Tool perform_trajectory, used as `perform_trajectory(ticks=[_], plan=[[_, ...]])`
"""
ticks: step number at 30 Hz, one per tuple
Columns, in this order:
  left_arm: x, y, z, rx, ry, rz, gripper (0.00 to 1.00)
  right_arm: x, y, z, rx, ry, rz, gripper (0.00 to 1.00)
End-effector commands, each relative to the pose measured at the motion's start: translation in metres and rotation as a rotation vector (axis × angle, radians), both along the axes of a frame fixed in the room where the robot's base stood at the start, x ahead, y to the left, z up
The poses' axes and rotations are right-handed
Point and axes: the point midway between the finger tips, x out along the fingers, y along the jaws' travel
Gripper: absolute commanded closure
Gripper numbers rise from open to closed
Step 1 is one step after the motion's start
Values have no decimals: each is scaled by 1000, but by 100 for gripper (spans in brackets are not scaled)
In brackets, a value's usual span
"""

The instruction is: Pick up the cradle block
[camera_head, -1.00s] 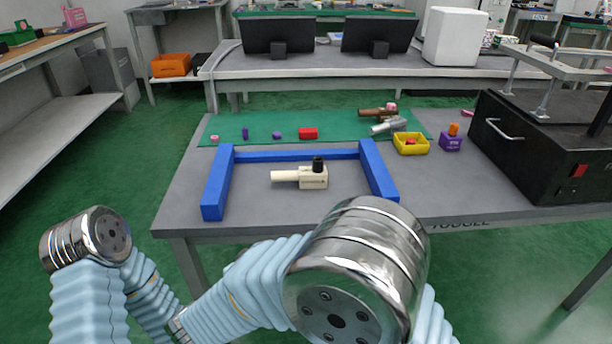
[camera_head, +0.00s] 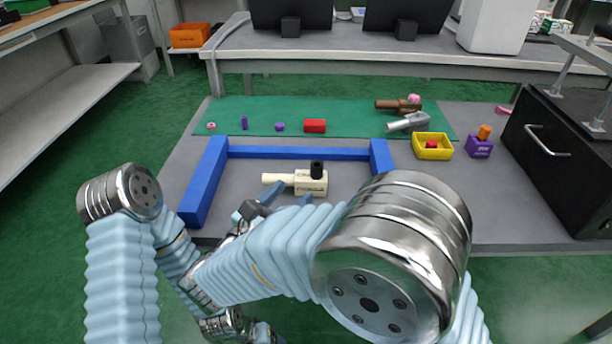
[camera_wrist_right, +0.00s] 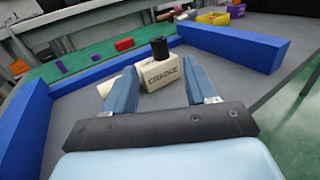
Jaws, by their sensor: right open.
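The cradle block (camera_head: 311,186) is a cream block with a black knob on top and a pale rod sticking out to its left. It lies on the table inside the blue frame. In the right wrist view the block (camera_wrist_right: 160,74) shows its "CRADLE" lettering. My right gripper (camera_head: 272,204) is close in front of the block; in the wrist view its two blue fingers (camera_wrist_right: 157,80) are apart, pointing toward the block, which shows between and beyond them. I cannot tell whether they touch it. My left gripper is not clearly visible.
A blue frame (camera_head: 205,185) borders the block on the left, back and right. Behind it a green mat (camera_head: 350,115) holds small coloured pieces and tools. A yellow tray (camera_head: 432,154) and purple holder (camera_head: 479,147) stand right, near a black box (camera_head: 565,165).

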Motion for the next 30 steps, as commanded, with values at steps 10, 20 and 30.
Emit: perform_trajectory(ticks=[10,20,30], plan=[[0,-2,4,-2,1,-3,32,47,-27,0,0,-1,-2,44],[-1,-3,10,-4,1,-5,32,82,-46,-3,0,1,-3,44],[-1,-3,11,-4,2,-5,32,93,-52,-4,-1,0,0,48]])
